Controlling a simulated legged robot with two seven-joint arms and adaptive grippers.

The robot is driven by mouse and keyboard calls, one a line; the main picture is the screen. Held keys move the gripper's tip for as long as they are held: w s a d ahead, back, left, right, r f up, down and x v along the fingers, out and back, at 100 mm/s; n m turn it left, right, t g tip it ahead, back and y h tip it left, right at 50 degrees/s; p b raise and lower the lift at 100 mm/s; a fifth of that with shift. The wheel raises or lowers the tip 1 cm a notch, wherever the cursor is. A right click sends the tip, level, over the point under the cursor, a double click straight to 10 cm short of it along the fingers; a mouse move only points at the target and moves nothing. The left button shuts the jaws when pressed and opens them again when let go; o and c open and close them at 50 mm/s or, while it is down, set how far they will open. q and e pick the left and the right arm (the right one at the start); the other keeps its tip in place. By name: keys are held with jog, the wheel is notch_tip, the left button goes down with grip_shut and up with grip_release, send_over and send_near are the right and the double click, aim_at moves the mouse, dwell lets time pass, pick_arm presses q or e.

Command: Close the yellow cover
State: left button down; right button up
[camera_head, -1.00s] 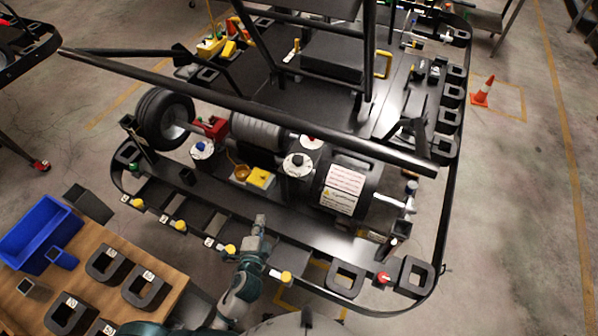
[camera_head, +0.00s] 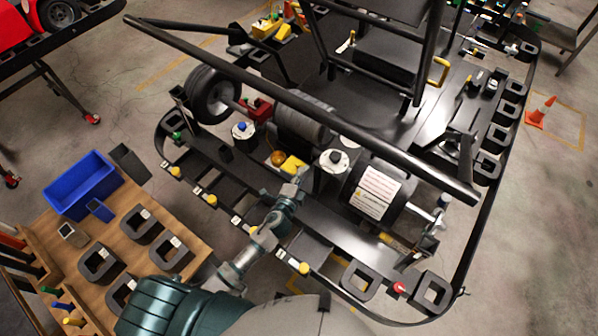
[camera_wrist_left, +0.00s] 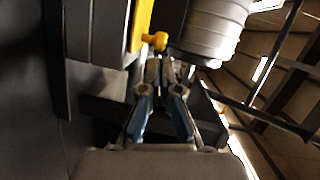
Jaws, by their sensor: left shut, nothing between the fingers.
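The yellow cover (camera_head: 293,164) is a small yellow piece low on the black kart, beside a round orange part (camera_head: 278,158). In the left wrist view a yellow panel (camera_wrist_left: 141,24) shows edge-on at the top, with a yellow knob (camera_wrist_left: 156,41) beside it. I cannot tell how far the cover is open. My left gripper (camera_head: 299,177) is at the near side of the cover and overlaps its lower edge in the head view. In the wrist view the gripper (camera_wrist_left: 166,64) is shut and empty, its tips just below the knob; contact is unclear. My right gripper is not in view.
A ribbed dark cylinder (camera_head: 302,122) and a white-topped canister (camera_head: 334,161) crowd the cover. A long black bar (camera_head: 330,120) crosses above. A wooden table (camera_head: 75,262) with a blue bin (camera_head: 84,184) and dark blocks stands at lower left.

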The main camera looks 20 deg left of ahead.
aim_at(282, 167)
pick_arm(q)
jog(key=shift+w+a+f, duration=0.15)
jog(key=shift+w+a, duration=0.15)
jog(key=shift+a, duration=0.15)
jog(key=a, duration=0.2)
jog(key=w+a, duration=0.1)
jog(key=a, duration=0.1)
jog(key=w+a, duration=0.1)
jog(key=a, duration=0.2)
jog(key=shift+w+p, duration=0.25)
jog(key=shift+p, duration=0.15)
jog(key=shift+a, duration=0.25)
jog(key=shift+d, duration=0.1)
